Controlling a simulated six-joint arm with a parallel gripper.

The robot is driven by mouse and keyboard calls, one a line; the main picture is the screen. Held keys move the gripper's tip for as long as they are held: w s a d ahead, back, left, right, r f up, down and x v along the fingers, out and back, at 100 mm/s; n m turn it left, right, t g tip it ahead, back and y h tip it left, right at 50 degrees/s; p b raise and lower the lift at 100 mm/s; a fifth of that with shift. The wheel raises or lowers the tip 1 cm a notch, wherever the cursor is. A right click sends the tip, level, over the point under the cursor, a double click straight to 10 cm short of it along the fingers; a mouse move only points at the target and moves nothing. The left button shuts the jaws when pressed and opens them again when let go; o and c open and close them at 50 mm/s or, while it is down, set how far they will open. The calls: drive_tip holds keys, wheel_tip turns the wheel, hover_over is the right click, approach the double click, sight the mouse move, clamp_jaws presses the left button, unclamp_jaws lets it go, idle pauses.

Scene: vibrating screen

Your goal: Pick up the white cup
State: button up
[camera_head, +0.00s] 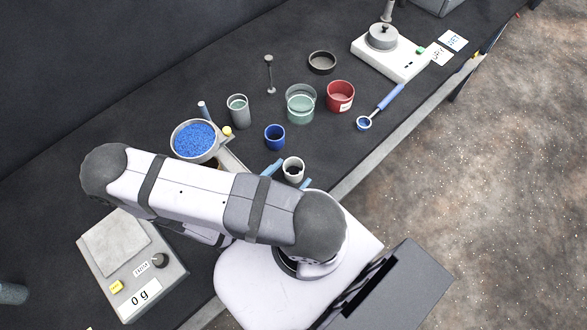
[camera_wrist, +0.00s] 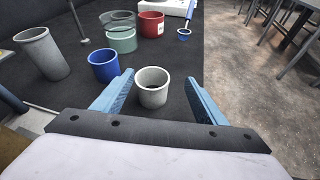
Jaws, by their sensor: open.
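The white cup (camera_head: 293,169) stands upright on the dark table near its front edge. In the wrist view the white cup (camera_wrist: 152,88) lies ahead of and between the two blue fingers of my gripper (camera_wrist: 157,92). In the head view the fingers of my gripper (camera_head: 288,175) show on either side of the cup, partly hidden by my arm. My gripper is open and empty. I cannot tell whether either finger touches the cup.
A blue cup (camera_head: 275,137) stands close behind, left of the white cup. A grey cup (camera_head: 238,110), green glass (camera_head: 300,105) and red cup (camera_head: 340,96) stand farther back. A bowl of blue grains (camera_head: 195,139) is at left. The table's front edge (camera_head: 352,180) is near.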

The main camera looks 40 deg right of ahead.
sight(294, 172)
drive_tip(key=shift+w+a+f+n+t+y, duration=0.1)
drive_tip(key=shift+f+n+t+y, duration=0.2)
drive_tip(key=shift+f+n+t, duration=0.55)
drive_tip(key=shift+w+f+n+t+y, duration=0.1)
drive_tip(key=shift+f+n+t+y, duration=0.35)
drive_tip(key=shift+f+n, duration=0.6)
drive_tip(key=shift+r, duration=0.15)
drive_tip(key=shift+b+x, duration=0.7)
drive_tip(key=shift+x, duration=1.75)
drive_tip(key=c, duration=1.1)
